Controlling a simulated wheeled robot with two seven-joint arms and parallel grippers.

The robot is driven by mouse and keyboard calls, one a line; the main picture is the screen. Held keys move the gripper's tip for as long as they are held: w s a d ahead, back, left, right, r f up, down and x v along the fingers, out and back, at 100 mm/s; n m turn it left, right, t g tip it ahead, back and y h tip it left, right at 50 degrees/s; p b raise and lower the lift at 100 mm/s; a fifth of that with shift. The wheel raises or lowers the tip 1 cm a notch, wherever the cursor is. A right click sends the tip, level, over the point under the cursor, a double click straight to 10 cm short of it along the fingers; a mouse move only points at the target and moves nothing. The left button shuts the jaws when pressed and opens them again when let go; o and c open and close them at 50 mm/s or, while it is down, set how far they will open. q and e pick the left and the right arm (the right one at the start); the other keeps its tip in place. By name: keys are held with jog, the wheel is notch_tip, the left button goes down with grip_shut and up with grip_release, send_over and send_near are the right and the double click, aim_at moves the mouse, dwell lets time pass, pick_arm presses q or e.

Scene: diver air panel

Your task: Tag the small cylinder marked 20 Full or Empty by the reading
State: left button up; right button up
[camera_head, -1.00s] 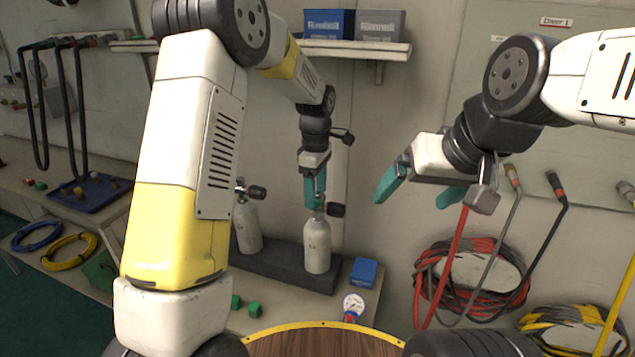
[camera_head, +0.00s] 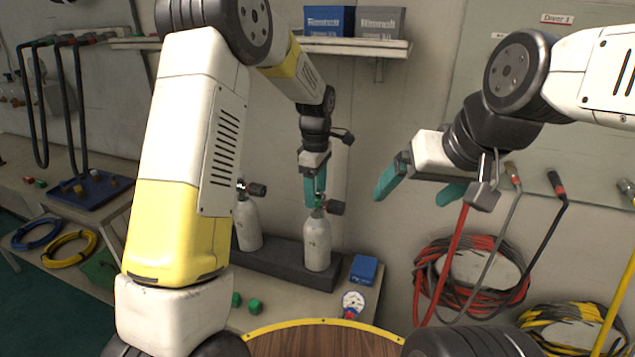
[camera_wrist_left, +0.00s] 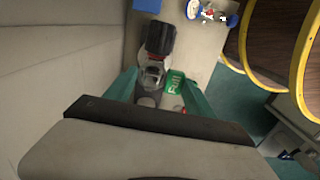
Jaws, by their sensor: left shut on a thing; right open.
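Two pale grey small cylinders stand at the back of the bench, one on the right (camera_head: 317,243) and one on the left (camera_head: 249,224). Their markings are too small to read. My left gripper (camera_head: 315,198) is at the right cylinder's valve, its teal fingers pointing down. In the left wrist view it is shut on a green tag reading "Full" (camera_wrist_left: 174,84), beside the black valve knob (camera_wrist_left: 160,38). Whether the tag is attached to the cylinder I cannot tell. My right gripper (camera_head: 418,194) is open and empty, in the air before the wall. A round gauge (camera_head: 353,303) lies at the bench front; its reading is unclear.
A dark rack (camera_head: 285,268) sits at the cylinders' feet. A small blue box (camera_head: 364,269) stands right of them. Green pieces (camera_head: 254,306) lie on the bench front. A wooden, yellow-edged round top (camera_head: 322,340) is nearest. Coiled hoses (camera_head: 470,285) hang at right.

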pick_arm(q)
jog(key=shift+f, duration=0.2)
jog(key=o, duration=1.4)
jog(key=shift+r, duration=0.5)
notch_tip(320, 180, up, 3)
jog(key=shift+s+f, duration=0.1)
jog(key=s, duration=1)
jog(key=s+r, duration=0.1)
jog(key=s, duration=0.4)
jog(key=shift+s+d, duration=0.35)
jog(key=shift+s, duration=0.05)
jog(key=shift+r, duration=0.1)
